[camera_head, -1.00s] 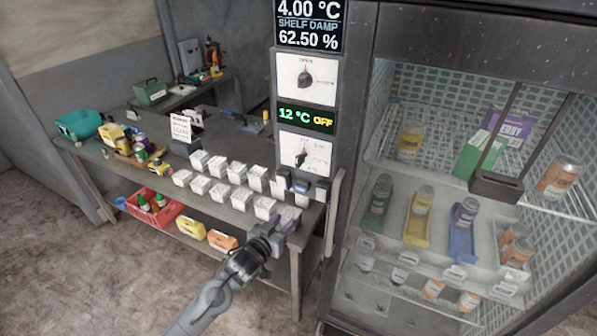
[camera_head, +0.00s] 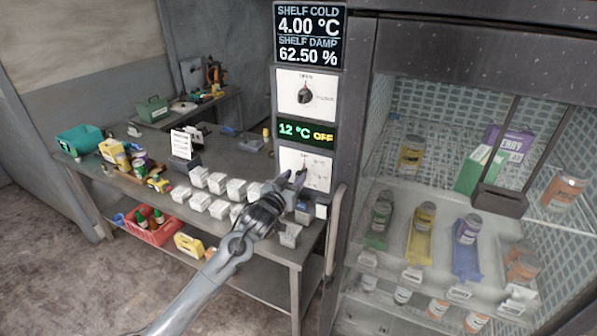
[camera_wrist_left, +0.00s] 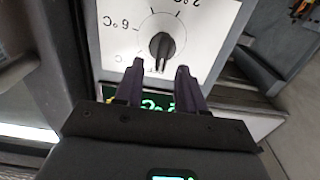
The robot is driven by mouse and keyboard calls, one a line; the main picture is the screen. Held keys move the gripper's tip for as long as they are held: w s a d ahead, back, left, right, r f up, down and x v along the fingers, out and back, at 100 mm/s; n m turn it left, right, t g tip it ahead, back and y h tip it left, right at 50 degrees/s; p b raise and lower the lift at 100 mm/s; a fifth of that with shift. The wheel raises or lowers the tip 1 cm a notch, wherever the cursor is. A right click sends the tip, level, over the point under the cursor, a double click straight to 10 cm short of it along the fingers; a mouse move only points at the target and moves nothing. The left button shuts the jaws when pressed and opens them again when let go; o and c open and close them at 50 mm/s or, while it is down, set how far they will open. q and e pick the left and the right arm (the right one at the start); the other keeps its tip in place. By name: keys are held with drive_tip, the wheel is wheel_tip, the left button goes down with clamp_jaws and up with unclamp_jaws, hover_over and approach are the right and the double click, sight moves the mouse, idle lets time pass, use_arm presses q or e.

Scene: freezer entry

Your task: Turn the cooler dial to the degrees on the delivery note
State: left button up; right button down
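The lower white dial plate (camera_head: 318,167) with a dark knob is on the column left of the glass cabinet, partly hidden by my gripper. My left gripper (camera_head: 292,178) is open in front of it. In the left wrist view, the fingers (camera_wrist_left: 160,72) point at the black knob (camera_wrist_left: 162,46), one on each side of its near end. I cannot tell whether they touch it. Upside-down degree marks surround the knob, including 6 °C and 2 °C. The green display (camera_head: 306,133) reads 12 °C OFF. A white printed note (camera_head: 181,144) stands on the bench, too small to read. My right gripper is out of view.
An upper dial (camera_head: 305,94) and a screen (camera_head: 308,37) reading 4.00 °C and 62.50 % are above. Several white boxes (camera_head: 219,208) stand on the bench below my arm. A vertical handle (camera_head: 335,228) and the glass cabinet with bottles are to the right.

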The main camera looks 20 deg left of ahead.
sight(297, 174)
use_arm(q)
drive_tip(key=shift+w+d, duration=0.15)
drive_tip(key=shift+w, duration=1.55)
drive_tip(key=shift+c, duration=0.4)
drive_tip(key=c, duration=0.6)
